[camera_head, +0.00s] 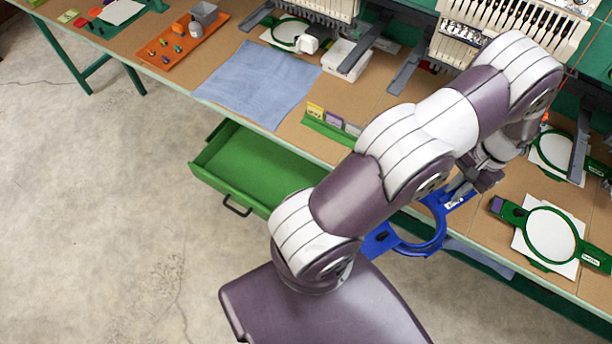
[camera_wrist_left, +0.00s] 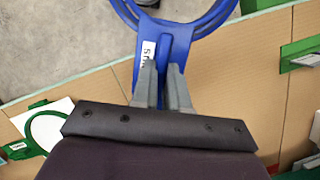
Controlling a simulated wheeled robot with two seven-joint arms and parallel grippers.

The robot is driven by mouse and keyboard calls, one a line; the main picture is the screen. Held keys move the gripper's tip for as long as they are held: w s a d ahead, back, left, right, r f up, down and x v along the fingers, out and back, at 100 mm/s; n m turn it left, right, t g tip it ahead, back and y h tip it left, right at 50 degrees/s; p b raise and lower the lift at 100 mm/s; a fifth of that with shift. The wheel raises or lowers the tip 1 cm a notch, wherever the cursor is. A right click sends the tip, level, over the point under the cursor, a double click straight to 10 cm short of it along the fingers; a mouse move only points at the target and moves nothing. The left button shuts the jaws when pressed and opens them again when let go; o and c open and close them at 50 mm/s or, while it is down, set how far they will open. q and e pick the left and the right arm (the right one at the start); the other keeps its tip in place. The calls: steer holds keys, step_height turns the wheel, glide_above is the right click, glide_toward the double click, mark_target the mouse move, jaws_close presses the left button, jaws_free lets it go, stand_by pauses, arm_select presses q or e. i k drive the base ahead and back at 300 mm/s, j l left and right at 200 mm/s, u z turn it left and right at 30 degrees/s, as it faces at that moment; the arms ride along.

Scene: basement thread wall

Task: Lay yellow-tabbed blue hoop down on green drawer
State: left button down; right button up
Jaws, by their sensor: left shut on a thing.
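My left gripper (camera_head: 460,188) is shut on the blue hoop (camera_head: 440,228) by its flat bracket, which has a white label. The hoop is held out past the table's front edge, over the floor, partly behind my arm. In the left wrist view the fingers (camera_wrist_left: 162,82) pinch the bracket of the blue hoop (camera_wrist_left: 180,43), and the ring runs out of the top edge. I cannot make out a yellow tab. The green drawer (camera_head: 240,166) is pulled out from under the table, left of the hoop, and its visible inside is empty. My right gripper is not in view.
Green hoops lie on white sheets at the right (camera_head: 550,234). A blue cloth (camera_head: 258,84), a green rack with small cards (camera_head: 330,130) and an orange tray (camera_head: 178,50) are on the table. Embroidery machines (camera_head: 480,45) line the back. The floor at left is clear.

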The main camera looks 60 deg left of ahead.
mark_target(251, 170)
steer(key=k+j+u, duration=0.15)
steer(key=j, duration=0.2)
steer(key=k+j+u, duration=0.1)
steer(key=k+j, duration=0.15)
steer(key=k+j+u, duration=0.15)
steer(key=j, duration=0.3)
